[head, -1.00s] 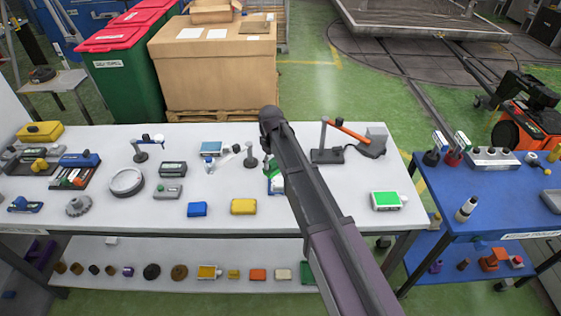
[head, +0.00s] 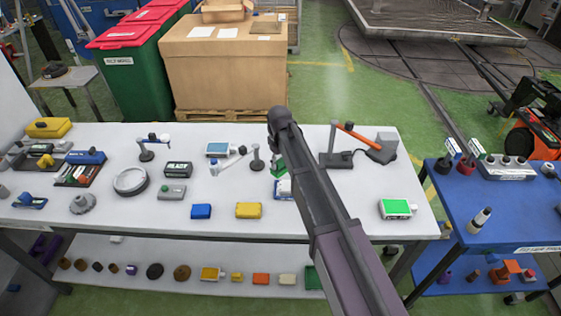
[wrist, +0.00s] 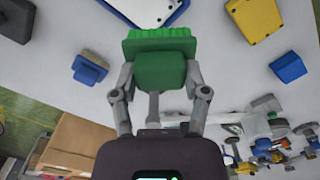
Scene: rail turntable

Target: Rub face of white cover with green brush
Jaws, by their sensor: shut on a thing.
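My gripper (wrist: 158,80) is shut on the green brush (wrist: 160,62), with one finger on each side of its handle. The bristles point to the top of the wrist view. A white panel with a blue edge (wrist: 140,8), which looks like the white cover, lies just beyond the bristles, cut off by the top edge. I cannot tell whether the bristles touch it. In the head view, a bit of the green brush (head: 278,168) shows beside my arm. The blue and white cover (head: 283,188) shows just below it, mostly hidden by my arm.
On the white table stand a blue block (head: 201,211), a yellow block (head: 249,210), a green-topped white box (head: 397,208) and an orange-armed stand (head: 358,137). A small post (head: 257,160) stands left of the brush. A blue table (head: 490,215) is at the right.

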